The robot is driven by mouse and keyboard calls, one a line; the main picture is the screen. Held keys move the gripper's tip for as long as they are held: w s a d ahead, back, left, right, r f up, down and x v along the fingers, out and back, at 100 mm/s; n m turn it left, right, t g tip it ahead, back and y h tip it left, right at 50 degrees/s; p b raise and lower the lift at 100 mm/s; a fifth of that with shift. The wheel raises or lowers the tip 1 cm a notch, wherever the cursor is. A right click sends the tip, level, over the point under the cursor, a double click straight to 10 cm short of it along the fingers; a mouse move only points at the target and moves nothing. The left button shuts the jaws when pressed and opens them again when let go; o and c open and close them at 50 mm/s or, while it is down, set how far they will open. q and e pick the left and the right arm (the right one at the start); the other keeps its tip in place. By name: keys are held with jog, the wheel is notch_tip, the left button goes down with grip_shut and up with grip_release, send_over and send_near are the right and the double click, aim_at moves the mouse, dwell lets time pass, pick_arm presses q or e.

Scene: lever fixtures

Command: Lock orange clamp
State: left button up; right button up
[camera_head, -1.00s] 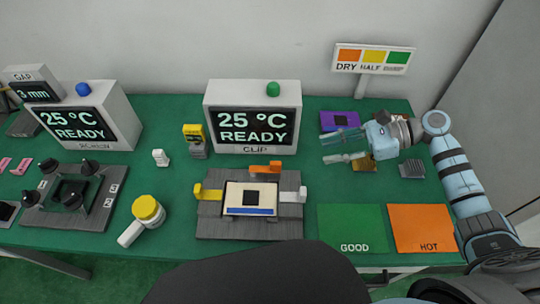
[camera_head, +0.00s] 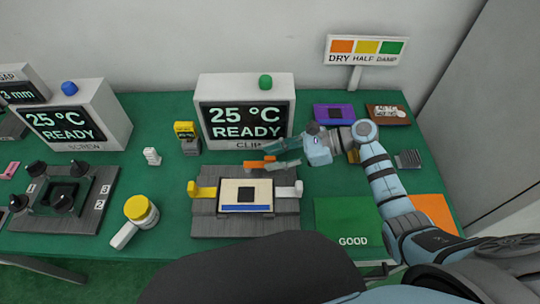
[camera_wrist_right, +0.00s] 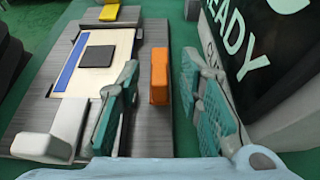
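The orange clamp (camera_head: 256,165) stands at the back edge of the grey clip fixture (camera_head: 247,228), behind a cream plate with a black square (camera_head: 246,194). My right gripper (camera_head: 268,157) is at the orange clamp, coming in from the right. In the right wrist view, its teal fingers are apart, with the orange clamp (camera_wrist_right: 160,77) showing in the gap between them. No contact is clear. A yellow clamp (camera_head: 202,189) is at the fixture's left and a white clamp (camera_head: 290,190) at its right. My left gripper is not in view.
The CLIP display box (camera_head: 245,89) reads 25 °C READY and stands close behind my right gripper. A yellow-topped tool (camera_head: 138,213) lies left of the fixture. A green GOOD pad (camera_head: 345,222) and an orange pad (camera_head: 430,207) lie to the right.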

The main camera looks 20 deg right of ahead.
jog(key=shift+x, duration=0.8)
grip_shut()
